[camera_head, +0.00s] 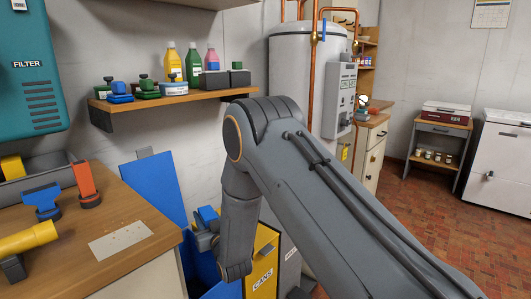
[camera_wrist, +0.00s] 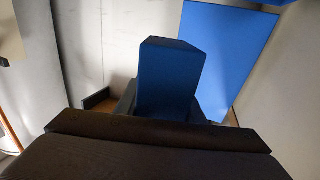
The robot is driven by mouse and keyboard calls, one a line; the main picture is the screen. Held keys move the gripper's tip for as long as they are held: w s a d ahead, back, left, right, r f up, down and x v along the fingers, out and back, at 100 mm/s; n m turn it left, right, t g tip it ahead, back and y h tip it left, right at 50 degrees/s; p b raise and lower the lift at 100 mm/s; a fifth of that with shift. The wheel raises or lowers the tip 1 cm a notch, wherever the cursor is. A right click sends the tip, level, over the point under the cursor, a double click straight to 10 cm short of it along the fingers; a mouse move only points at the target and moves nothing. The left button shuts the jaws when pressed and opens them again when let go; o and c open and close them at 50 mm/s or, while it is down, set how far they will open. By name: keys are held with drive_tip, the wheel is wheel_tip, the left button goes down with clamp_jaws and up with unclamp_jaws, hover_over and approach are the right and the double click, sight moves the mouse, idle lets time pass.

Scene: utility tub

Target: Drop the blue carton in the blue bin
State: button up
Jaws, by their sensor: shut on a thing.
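The blue carton (camera_head: 207,213) is held in my gripper (camera_head: 205,232), low beside the wooden counter's right edge. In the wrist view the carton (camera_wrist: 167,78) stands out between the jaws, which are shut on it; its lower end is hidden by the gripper. The blue bin (camera_head: 222,289) is partly hidden behind the counter and my arm. Its tall blue lid (camera_head: 152,188) appears raised against the wall, and a blue panel (camera_wrist: 232,60) also shows behind the carton in the wrist view. The carton is near the bin, but I cannot tell whether it is over the opening.
A yellow bin marked CANS (camera_head: 262,270) stands right of the blue bin, with a grey bin (camera_head: 288,262) beside it. The wooden counter (camera_head: 110,235) at left holds tools. A shelf (camera_head: 170,97) with bottles and a boiler (camera_head: 298,70) stand behind.

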drive_tip(key=a+n+y+b, duration=0.1)
drive_tip(key=a, duration=0.6)
drive_tip(key=shift+g, duration=0.4)
drive_tip(key=f+b, duration=0.1)
drive_tip(key=f, duration=0.1)
drive_tip(key=f+b, duration=0.2)
drive_tip(key=f, duration=0.1)
drive_tip(key=shift+s+d, duration=0.2)
drive_tip(key=o, duration=1.1)
drive_tip(key=shift+s, duration=0.1)
